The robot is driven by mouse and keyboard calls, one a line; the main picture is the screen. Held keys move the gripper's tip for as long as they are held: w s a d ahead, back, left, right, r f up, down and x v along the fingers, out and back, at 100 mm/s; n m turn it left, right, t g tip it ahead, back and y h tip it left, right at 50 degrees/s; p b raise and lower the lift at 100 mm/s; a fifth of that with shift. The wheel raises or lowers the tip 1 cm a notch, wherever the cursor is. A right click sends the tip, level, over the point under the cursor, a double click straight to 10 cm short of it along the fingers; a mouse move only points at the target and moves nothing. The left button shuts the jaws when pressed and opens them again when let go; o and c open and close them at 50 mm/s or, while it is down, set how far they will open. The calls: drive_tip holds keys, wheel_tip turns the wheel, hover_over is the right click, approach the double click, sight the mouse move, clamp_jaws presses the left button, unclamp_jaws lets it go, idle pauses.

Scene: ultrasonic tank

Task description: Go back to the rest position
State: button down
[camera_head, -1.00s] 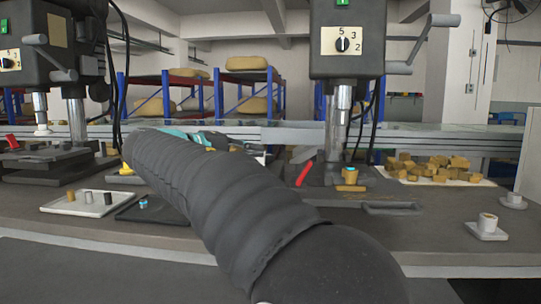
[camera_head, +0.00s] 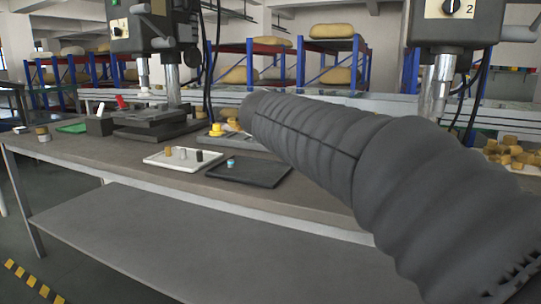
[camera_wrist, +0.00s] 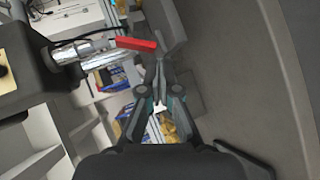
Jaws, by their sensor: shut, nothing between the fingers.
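My gripper (camera_wrist: 160,72) shows in the wrist view with its fingers together and nothing between them. In the head view my dark ribbed arm sleeve stretches from the lower right to the middle and hides the gripper. In the wrist view a red handle (camera_wrist: 136,43) and a drill press column (camera_wrist: 85,49) lie just left of the fingertips in the picture. I cannot tell how far they are from the fingers.
The workbench (camera_head: 105,166) carries a white tray (camera_head: 183,166) with small cylinders, a black tray (camera_head: 248,172) with a small teal-topped part, and a drill press (camera_head: 172,85). Another press (camera_head: 437,85) stands at right near yellowish blocks (camera_head: 513,154). Floor is open at lower left.

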drive_tip(key=s+a+f+m+y, duration=0.1)
drive_tip(key=s+a+f+y, duration=0.1)
drive_tip(key=s+f+y, duration=0.4)
drive_tip(key=s+a+f+m+y, duration=0.2)
drive_tip(key=s+f+y, duration=0.4)
drive_tip(key=s+f, duration=1.1)
wheel_tip(320, 180, down, 3)
drive_tip(key=shift+a+f+t, duration=0.1)
drive_tip(key=shift+a+t, duration=0.2)
drive_tip(key=shift+a, duration=0.05)
drive_tip(key=shift+d, duration=0.1)
